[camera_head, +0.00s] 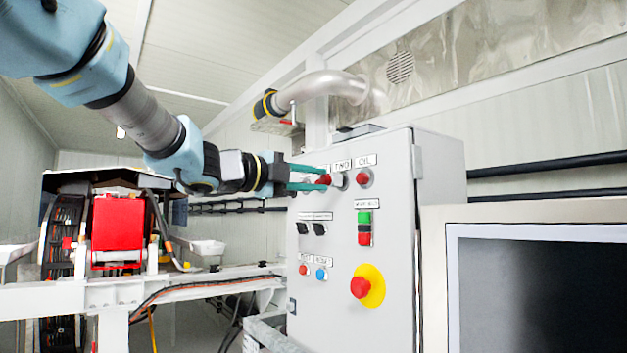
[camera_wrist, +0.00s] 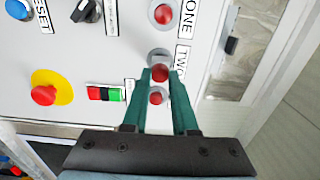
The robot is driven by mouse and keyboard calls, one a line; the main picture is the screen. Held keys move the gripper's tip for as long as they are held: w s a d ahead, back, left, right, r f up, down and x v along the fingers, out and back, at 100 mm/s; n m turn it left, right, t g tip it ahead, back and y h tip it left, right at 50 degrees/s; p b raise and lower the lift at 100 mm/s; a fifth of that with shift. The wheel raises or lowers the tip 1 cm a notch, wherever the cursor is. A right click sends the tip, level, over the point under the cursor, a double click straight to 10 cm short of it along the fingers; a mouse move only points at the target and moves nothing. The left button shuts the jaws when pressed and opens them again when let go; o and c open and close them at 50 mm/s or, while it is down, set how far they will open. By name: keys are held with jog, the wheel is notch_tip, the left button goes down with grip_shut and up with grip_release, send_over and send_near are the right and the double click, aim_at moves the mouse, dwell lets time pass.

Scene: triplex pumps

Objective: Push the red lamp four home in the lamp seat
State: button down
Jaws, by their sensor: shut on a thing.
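My gripper (camera_head: 322,179) is shut on a red lamp (camera_wrist: 160,73), taken as red lamp four, between its green fingertips. The held lamp also shows in the head view (camera_head: 323,180). The lamp seat (camera_wrist: 158,54) is a grey ring on the cabinet face beside the label TWO; it also shows in the head view (camera_head: 341,181), just right of the held lamp. The lamp appears in front of the seat and offset from the ring's middle in both views. I cannot tell whether it touches the ring. The fingers hide part of the seat.
Neighbouring red lamps sit in grey rings, one by ONE (camera_wrist: 162,13) and one by OIL (camera_head: 364,177). A screen (camera_head: 540,290) stands at right.

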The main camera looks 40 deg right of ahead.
aim_at(322, 180)
jog(key=shift+s+d, duration=0.15)
jog(key=shift+d, duration=1.55)
jog(key=c, duration=0.6)
grip_release()
jog(key=a+b, duration=0.1)
jog(key=a, duration=0.2)
jog(key=a+b, duration=0.1)
jog(key=a, duration=0.3)
jog(key=a+b, duration=0.1)
jog(key=a, duration=0.2)
jog(key=shift+w+a, duration=0.35)
